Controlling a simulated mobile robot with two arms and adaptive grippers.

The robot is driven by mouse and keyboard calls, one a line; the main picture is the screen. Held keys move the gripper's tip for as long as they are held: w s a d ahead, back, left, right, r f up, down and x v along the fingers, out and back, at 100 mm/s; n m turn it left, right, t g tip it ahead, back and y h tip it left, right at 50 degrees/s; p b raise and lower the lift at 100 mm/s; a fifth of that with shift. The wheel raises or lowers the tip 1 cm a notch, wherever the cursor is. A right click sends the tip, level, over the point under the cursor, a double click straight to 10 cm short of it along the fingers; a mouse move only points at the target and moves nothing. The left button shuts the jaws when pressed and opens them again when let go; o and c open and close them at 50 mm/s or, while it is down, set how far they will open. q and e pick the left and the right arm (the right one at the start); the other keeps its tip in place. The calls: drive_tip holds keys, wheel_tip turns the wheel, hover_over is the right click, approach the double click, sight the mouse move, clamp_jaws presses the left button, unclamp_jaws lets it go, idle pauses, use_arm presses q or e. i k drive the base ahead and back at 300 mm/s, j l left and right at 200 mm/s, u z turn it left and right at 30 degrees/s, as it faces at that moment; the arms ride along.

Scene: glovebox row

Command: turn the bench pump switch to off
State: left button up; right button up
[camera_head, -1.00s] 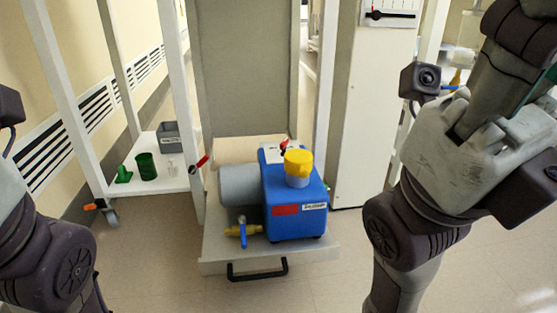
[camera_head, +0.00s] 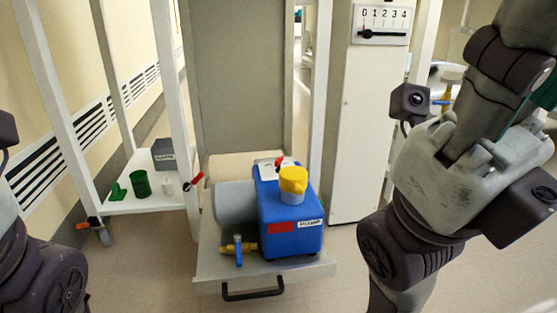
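The bench pump is a blue body (camera_head: 289,228) with a grey cylindrical motor (camera_head: 235,201) at its left and a yellow knob-like cap (camera_head: 293,185) on top. Behind the cap, a small red switch lever (camera_head: 280,161) stands on a white plate (camera_head: 270,172) on the pump's top. Its marks are too small to read, so I cannot tell its setting. The cap partly hides the plate. Neither gripper's fingers show; my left arm is at the left edge and my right arm fills the right side, both apart from the pump.
The pump sits on a low grey platform (camera_head: 208,262) with a black handle (camera_head: 253,290). A blue-handled brass valve (camera_head: 239,250) is at its front left. A white rack at left holds a green cup (camera_head: 140,184) and grey bin (camera_head: 163,154). A 0–4 scale panel (camera_head: 381,23) is at upper right.

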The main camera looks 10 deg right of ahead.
sight(277, 161)
drive_tip(key=i+j+z, duration=0.15)
drive_tip(key=i+j, duration=0.3)
drive_tip(key=i+j+z, duration=0.1)
drive_tip(key=i+j, duration=0.35)
drive_tip(key=j, duration=0.3)
